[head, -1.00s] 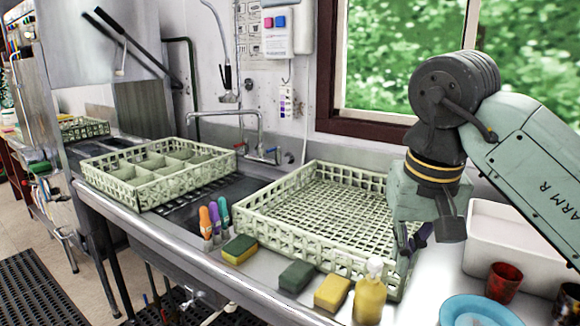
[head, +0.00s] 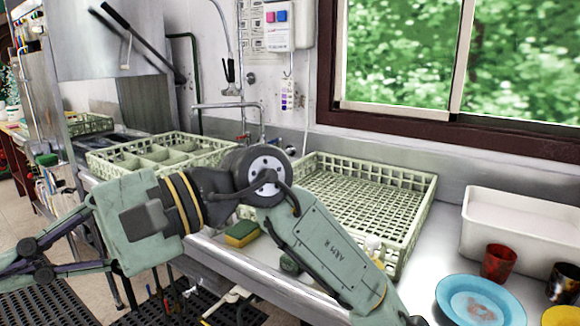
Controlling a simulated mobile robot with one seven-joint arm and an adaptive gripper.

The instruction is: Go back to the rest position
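My gripper (head: 20,262) is at the left edge of the head view, pointing left, away from the counter. My arm folds in front of the counter, with its elbow over the front of the racks. The finger linkages show, but the fingertips run out of the picture. I cannot tell whether they are open or shut, and I see nothing held. The gripper hangs over the floor side, apart from the racks.
An open dish rack (head: 424,222) and a divided rack (head: 105,160) stand on the counter. A yellow-green sponge (head: 241,234) shows behind my arm. At right are a white tub (head: 515,250), a blue plate (head: 450,292), a red cup (head: 498,264) and a dark cup (head: 563,284).

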